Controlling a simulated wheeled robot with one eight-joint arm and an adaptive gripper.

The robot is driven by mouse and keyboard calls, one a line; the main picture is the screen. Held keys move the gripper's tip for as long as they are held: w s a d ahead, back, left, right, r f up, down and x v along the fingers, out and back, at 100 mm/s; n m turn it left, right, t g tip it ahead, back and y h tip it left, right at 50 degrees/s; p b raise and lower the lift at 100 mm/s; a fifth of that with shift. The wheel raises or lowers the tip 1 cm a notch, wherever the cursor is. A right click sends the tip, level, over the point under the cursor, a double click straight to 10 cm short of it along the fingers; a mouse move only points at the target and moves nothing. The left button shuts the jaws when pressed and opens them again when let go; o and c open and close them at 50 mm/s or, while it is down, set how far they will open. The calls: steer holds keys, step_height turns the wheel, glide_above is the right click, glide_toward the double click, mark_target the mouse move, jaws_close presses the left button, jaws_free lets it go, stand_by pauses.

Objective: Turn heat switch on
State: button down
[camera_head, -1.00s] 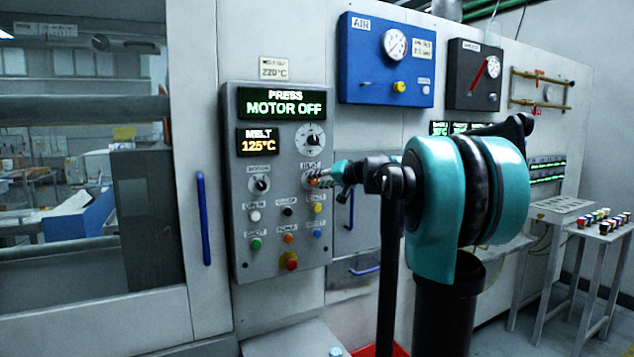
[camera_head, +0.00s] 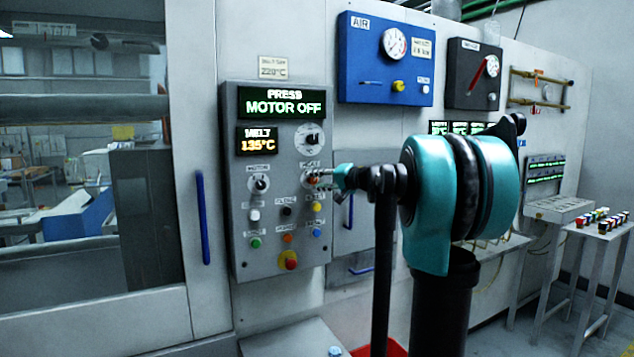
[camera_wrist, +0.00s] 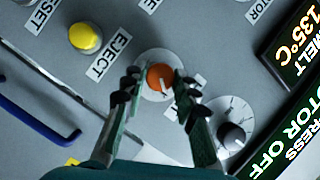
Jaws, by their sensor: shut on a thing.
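The heat switch is a round orange knob (camera_wrist: 160,76) with a white pointer line on a pale round plate. Its nearby label is partly hidden by a finger. My gripper (camera_wrist: 157,84) has one dark-tipped finger on each side of the knob and is closed on it. In the head view, my gripper (camera_head: 322,178) reaches the right side of the grey control panel (camera_head: 285,215), and its fingers mostly cover the knob. The panel display (camera_head: 281,103) reads PRESS MOTOR OFF, and the melt display (camera_head: 257,141) reads 135°C.
A dial knob (camera_wrist: 233,135) sits close to the gripper's right finger in the wrist view. A yellow eject button (camera_wrist: 85,37) lies to the left, with a blue handle (camera_wrist: 40,122) below it. A red emergency button (camera_head: 290,261) is low on the panel.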

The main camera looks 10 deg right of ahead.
steer(key=c, duration=1.2)
jaws_free()
steer(key=v, duration=1.2)
